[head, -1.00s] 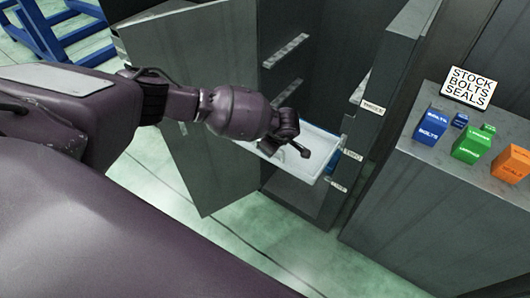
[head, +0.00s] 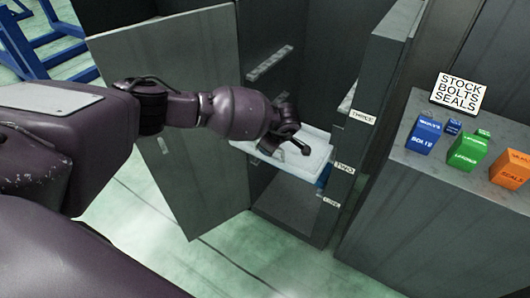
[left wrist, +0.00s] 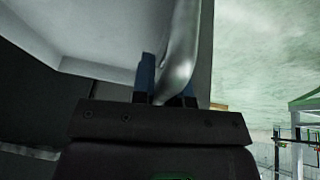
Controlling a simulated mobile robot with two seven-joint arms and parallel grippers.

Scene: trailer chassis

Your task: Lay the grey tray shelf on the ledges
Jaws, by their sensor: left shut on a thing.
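The pale grey tray shelf (head: 318,152) lies roughly level in the opening of the dark grey cabinet (head: 290,205), near the label TWO. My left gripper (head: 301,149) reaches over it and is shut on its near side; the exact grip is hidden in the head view. In the left wrist view a shiny rounded grey piece (left wrist: 181,50) stands between the fingers, probably the shelf's edge or grip. A ledge (head: 270,62) shows on the cabinet's left inner wall, above the shelf. The ledges at shelf height are hidden. My right gripper is not in view.
The cabinet door (head: 165,90) stands open at the left. The right post carries labels THREE (head: 362,117), TWO (head: 345,168) and ONE. A side counter (head: 385,205) holds blue, green and orange boxes and a sign (head: 459,92). Green floor lies clear in front.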

